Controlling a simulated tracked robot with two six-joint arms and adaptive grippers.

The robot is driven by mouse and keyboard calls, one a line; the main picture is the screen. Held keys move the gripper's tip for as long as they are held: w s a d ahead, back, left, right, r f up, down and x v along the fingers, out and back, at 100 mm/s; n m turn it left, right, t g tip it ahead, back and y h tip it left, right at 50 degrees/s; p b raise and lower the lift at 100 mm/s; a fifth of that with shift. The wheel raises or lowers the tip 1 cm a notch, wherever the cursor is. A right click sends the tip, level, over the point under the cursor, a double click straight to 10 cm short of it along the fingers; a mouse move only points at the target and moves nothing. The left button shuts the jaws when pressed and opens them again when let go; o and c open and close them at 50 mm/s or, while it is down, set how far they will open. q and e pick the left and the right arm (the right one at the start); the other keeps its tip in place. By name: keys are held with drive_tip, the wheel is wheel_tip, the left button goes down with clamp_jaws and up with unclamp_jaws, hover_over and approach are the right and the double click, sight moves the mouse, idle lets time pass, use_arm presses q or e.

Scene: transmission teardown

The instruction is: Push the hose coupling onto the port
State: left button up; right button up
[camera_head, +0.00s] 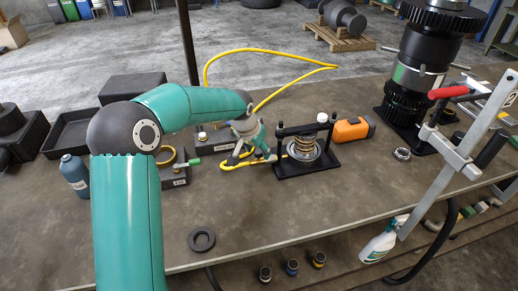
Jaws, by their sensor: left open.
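A yellow hose (268,53) arches up over the back of the workbench, and its lower end lies by my left gripper (262,158). That gripper is open at the end of my teal left arm, pointing down just left of the black press frame. The hose coupling is too small and too covered by the gripper to make out. My right gripper is out of view.
A press frame (320,163) with a spring and an orange case (352,129) stand right of the gripper. A tall dark gear assembly (421,62) and a red-handled clamp (447,92) stand farther right.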

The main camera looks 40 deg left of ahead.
use_arm(q)
drive_tip(key=shift+f, duration=0.3)
drive_tip(key=shift+c, duration=0.2)
clamp_jaws()
